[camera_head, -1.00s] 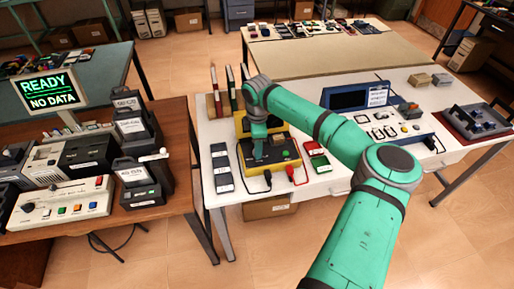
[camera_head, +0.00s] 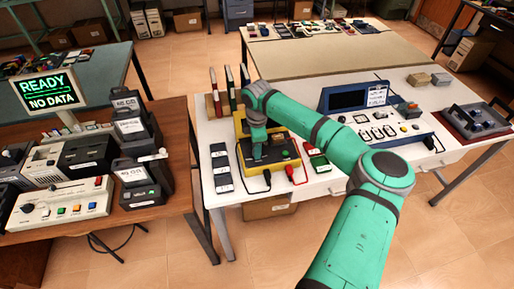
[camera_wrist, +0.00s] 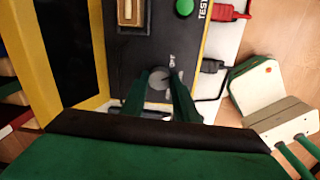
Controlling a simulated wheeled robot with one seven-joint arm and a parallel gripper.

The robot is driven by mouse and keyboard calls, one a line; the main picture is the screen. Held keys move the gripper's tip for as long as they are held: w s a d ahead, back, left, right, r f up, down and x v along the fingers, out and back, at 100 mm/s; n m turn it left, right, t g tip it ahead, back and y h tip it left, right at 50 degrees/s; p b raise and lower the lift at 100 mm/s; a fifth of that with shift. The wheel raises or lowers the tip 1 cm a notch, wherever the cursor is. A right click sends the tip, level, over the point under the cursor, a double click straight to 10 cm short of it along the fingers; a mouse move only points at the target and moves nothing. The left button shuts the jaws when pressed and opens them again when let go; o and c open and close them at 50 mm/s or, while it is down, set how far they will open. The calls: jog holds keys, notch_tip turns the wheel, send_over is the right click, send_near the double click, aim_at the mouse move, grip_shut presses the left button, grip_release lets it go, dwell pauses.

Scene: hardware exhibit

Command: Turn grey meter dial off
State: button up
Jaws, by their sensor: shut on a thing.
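The yellow meter (camera_head: 285,148) lies on the white table, with a dark face and leads plugged in at its front. In the wrist view its dark panel (camera_wrist: 133,55) carries a small round grey dial (camera_wrist: 159,77). A small white label, apparently "OFF", is printed beside the dial. My gripper (camera_wrist: 159,88) has its two green fingers on either side of the dial, shut on it. In the head view my gripper (camera_head: 257,157) is over the meter and hides the dial there.
A green button (camera_wrist: 184,7) and red plug (camera_wrist: 228,12) and black plug (camera_wrist: 213,66) sit near the dial. A dark phone-like device (camera_head: 221,168) lies left of the meter; a blue instrument panel (camera_head: 385,130) stands to the right.

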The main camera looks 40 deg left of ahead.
jog(key=shift+n, duration=1.6)
jog(key=o, duration=1.1)
jog(key=shift+c, duration=0.2)
notch_tip(320, 180, up, 11)
jog(key=shift+s+d, duration=0.2)
jog(key=shift+d, duration=0.1)
jog(key=shift+f, duration=0.1)
